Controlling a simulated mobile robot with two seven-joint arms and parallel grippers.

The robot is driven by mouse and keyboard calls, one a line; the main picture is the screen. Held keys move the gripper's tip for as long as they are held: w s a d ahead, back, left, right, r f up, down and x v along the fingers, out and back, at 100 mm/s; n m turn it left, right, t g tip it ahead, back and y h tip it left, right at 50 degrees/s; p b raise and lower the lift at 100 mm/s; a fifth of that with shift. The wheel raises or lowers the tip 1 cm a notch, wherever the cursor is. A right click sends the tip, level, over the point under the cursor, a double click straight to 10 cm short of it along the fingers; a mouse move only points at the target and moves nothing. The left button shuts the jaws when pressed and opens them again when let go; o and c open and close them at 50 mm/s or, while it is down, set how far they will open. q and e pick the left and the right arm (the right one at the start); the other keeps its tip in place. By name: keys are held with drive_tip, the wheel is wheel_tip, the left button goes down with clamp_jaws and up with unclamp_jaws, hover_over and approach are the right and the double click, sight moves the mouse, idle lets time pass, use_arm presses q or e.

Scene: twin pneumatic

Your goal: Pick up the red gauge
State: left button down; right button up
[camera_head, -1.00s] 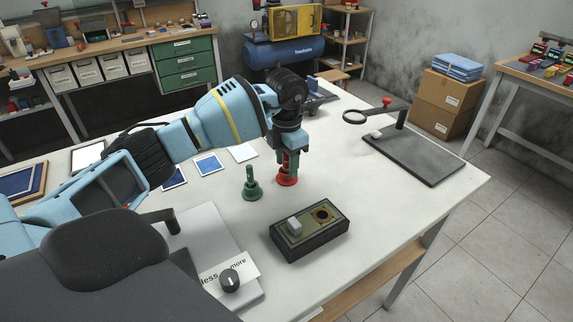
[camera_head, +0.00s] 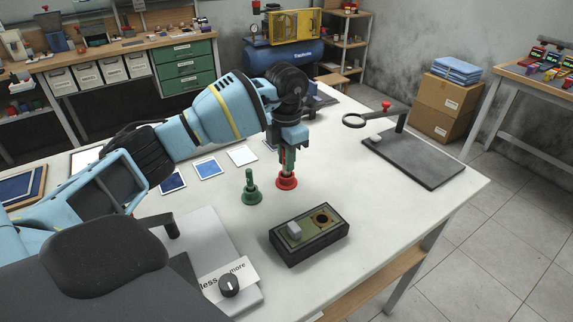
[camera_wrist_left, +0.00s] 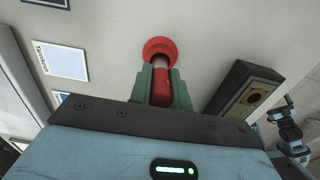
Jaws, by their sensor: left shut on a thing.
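The red gauge (camera_head: 286,182) has a round flanged base and a thin upright stem, and it stands upright on the white table. In the left wrist view the red gauge (camera_wrist_left: 160,48) shows its stem between two green fingers. My left gripper (camera_head: 287,160) points down over it and is shut on the stem; the gripper also fills the lower part of the left wrist view (camera_wrist_left: 161,80). Whether the base touches the table is hard to tell. A green gauge (camera_head: 251,192) of like shape stands just left of the red one. My right gripper is not seen.
A black block (camera_head: 309,236) with a round hole and a grey piece lies in front. A dark plate with a ring stand (camera_head: 415,158) is at the right. Blue cards (camera_head: 208,168) lie behind left. A "less/more" dial (camera_head: 229,284) is at the near left. The right front tabletop is clear.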

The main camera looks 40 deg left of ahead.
use_arm(q)
wheel_tip(320, 180, up, 8)
drive_tip(key=shift+f, duration=0.2)
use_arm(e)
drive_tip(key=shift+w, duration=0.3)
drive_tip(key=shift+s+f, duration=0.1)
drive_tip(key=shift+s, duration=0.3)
use_arm(q)
drive_tip(key=shift+r, duration=0.1)
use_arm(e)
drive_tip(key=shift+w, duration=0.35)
